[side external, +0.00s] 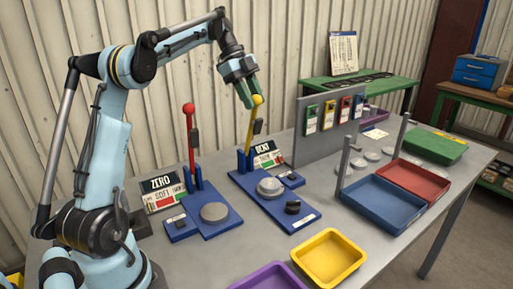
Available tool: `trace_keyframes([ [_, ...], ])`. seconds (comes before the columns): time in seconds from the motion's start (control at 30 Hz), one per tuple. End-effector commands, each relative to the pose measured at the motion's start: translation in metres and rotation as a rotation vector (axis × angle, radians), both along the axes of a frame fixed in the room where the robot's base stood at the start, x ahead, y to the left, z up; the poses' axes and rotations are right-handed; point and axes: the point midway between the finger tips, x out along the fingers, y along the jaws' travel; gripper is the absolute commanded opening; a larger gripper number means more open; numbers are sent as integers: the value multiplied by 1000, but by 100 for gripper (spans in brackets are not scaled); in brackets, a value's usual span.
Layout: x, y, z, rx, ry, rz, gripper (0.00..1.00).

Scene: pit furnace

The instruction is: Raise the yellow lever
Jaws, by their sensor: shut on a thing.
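The yellow lever (251,124) stands nearly upright, tilted slightly to the right at its top, in a blue bracket on a blue base (243,183) near the middle of the table. A dark block sits on its shaft. My gripper (251,97) points down from above and its green fingers are shut on the lever's yellow knob. Part of the knob is hidden between the fingers.
A red lever (191,139) stands on a similar blue base to the left. A grey panel (326,129) with coloured devices stands to the right. Blue (383,204), red (413,180), yellow (328,258) and purple (268,279) trays occupy the right and front.

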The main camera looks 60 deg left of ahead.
Motion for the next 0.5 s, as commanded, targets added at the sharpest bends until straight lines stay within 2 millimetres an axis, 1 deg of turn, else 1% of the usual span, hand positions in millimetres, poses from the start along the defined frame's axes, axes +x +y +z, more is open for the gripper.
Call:
trace_keyframes([
  [0.03,2,9,-2,15,-3,9,0],
  [0.1,2,16,-2,-12,-4,11,0],
  [0.3,2,27,-1,-76,-2,10,0],
  [0.5,2,32,-1,-106,-1,7,0],
])
